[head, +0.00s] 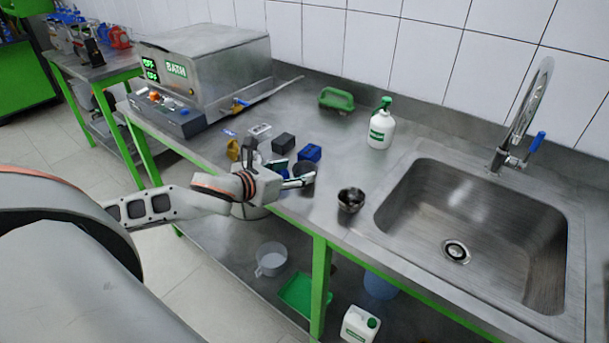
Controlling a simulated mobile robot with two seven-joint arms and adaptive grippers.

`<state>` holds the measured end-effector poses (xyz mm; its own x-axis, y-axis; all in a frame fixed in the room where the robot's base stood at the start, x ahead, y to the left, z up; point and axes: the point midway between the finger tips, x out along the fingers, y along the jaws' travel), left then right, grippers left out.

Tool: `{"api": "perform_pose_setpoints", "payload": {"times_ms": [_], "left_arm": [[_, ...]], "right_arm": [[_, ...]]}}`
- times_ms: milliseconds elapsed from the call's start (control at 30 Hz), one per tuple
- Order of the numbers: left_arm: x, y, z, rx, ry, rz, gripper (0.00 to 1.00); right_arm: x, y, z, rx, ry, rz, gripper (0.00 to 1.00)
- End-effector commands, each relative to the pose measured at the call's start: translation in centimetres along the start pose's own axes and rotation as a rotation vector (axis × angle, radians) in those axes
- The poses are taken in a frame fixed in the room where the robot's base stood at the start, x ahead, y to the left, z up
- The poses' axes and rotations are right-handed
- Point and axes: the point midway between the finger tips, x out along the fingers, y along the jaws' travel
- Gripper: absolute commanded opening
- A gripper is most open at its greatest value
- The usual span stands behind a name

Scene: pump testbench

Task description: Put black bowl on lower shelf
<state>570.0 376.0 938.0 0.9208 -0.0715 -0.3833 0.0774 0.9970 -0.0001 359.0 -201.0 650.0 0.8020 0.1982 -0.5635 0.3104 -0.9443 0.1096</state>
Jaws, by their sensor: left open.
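A small dark, shiny bowl (351,200) stands upright on the steel worktop (330,225), just left of the sink. A second dark round vessel (305,168) stands farther left, partly hidden behind my left gripper; I cannot tell its full shape. My left gripper (299,174) is open over the front part of the worktop, left of the shiny bowl and apart from it. Its fingers overlap the second vessel in the picture; contact cannot be told. The lower shelf (222,250) lies under the worktop. My right gripper is not in view.
The lower shelf holds a whitish pot (271,262), a green tray (296,292), a blue container (379,286) and a white canister (360,326). A green table leg (320,275) stands in front. A sink (470,220), spray bottle (381,127) and blue block (310,153) are above.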

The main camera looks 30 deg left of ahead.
Motion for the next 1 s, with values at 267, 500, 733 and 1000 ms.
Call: {"api": "perform_pose_setpoints", "payload": {"times_ms": [267, 500, 733, 1000], "left_arm": [[3.6, 0.0, 0.0, -0.004, -0.002, 0.0, 0.53], [5.0, -0.1, 0.0, -0.001, 0.0, -0.001, 0.53], [4.9, -0.1, 0.0, 0.0, 0.0, -0.001, 0.35], [4.9, -0.1, 0.0, 0.001, -0.001, -0.001, 0.17]], "right_arm": [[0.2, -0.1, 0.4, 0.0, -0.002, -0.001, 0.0], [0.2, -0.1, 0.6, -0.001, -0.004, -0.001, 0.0], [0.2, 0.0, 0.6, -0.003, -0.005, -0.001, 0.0], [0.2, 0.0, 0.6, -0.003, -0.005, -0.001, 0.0]]}}
